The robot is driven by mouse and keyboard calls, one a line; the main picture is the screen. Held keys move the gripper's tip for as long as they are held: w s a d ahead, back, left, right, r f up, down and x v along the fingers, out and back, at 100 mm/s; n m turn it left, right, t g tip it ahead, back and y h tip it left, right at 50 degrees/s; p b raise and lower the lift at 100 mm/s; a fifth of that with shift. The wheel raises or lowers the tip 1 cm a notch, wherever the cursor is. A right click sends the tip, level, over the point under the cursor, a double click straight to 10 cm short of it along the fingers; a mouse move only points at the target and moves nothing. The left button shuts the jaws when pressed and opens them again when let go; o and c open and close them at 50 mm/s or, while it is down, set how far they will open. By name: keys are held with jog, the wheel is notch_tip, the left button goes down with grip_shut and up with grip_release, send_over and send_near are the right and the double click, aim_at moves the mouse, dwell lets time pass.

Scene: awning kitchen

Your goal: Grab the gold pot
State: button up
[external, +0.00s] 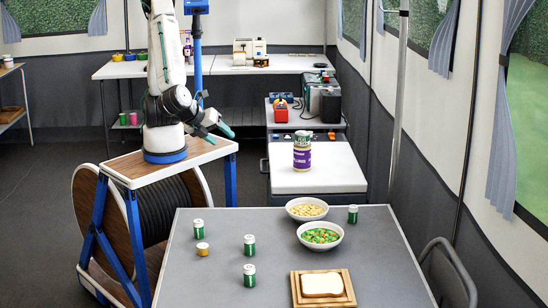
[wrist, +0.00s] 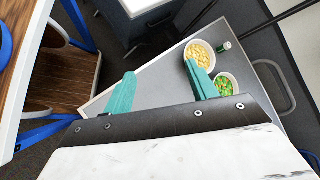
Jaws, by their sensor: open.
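A small gold pot (external: 202,249) stands on the grey table (external: 185,285) near its left side, just in front of a green-and-white jar (external: 198,228). My gripper (external: 218,134) is open and empty. It is raised well above and behind the table, beyond the gold pot. In the wrist view my gripper's teal fingers (wrist: 160,77) are spread wide with nothing between them. The table also shows there (wrist: 160,85), but I cannot see the gold pot in that view.
Two more green-and-white jars stand right of the pot (external: 249,244) (external: 249,274). A nut bowl (external: 307,209), a green-and-orange food bowl (external: 320,236), another jar (external: 353,214) and a bread board (external: 296,290) occupy the table's right. The front left is clear. A chair (external: 455,270) stands right.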

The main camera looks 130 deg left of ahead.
jog(key=w+d+f+m+t+y, duration=0.1)
jog(key=w+d+f+m+t, duration=0.25)
jog(key=d+f+m, duration=0.2)
jog(key=m+t+h, duration=0.4)
jog(key=m+t, duration=0.3)
jog(key=m, duration=0.5)
send_near(198, 246)
jog(key=shift+w+a+f, duration=0.3)
jog(key=shift+w+a, duration=0.5)
jog(key=shift+d+f+m, duration=0.15)
jog(key=shift+f+m, duration=0.1)
jog(key=shift+w+f, duration=0.2)
jog(key=shift+w, duration=0.15)
jog(key=x, duration=0.7)
jog(key=shift+s+f, duration=0.1)
jog(key=shift+s, duration=0.1)
jog(key=c, duration=1.1)
